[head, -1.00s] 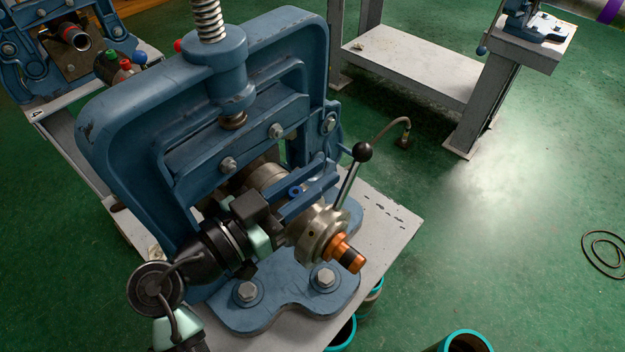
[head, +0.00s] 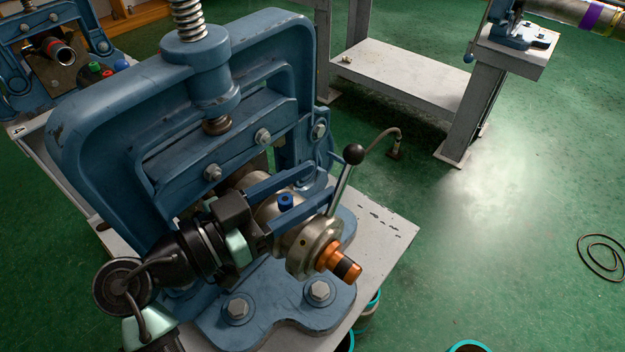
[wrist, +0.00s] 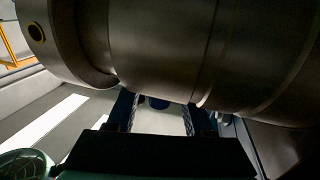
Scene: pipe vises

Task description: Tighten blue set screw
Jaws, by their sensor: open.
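A small blue set screw (head: 286,201) stands up from the top of the grey metal cylindrical fitting (head: 313,248), which has an orange end (head: 330,258). My gripper (head: 318,184) is open, its two blue fingers reaching across the top of the fitting. The set screw shows in the gap between the fingers, with space visible around it. In the wrist view a blue round piece (wrist: 158,103), likely the screw, sits between my fingers (wrist: 158,112) against the dark cylinder (wrist: 190,50). The screw's lower part is hidden.
A blue pipe vise frame (head: 100,110) rises behind the fitting. A black-knobbed lever (head: 353,154) stands close right of my fingertips. The vise base is bolted to a pale table (head: 385,235).

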